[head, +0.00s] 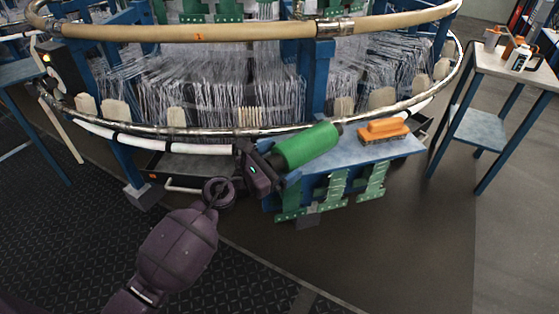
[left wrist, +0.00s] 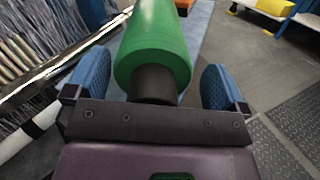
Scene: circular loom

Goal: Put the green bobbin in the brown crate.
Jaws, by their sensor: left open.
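The green bobbin (head: 307,146) is a green cylinder with dark core ends, lying over the small blue-grey bench (head: 372,152) in front of the loom. It also fills the top middle of the left wrist view (left wrist: 153,45). My left gripper (head: 275,170) is at the bobbin's near left end. Its blue fingers stand apart on either side of the dark core, with gaps showing in the left wrist view. I cannot tell whether the bobbin rests fully on the bench. My right gripper is not in view. I see no brown crate.
An orange brush-like block (head: 384,130) lies on the bench right of the bobbin. The loom's metal ring (head: 200,131) curves close behind. A side table (head: 510,66) with bottles stands at the right. The floor in front is clear.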

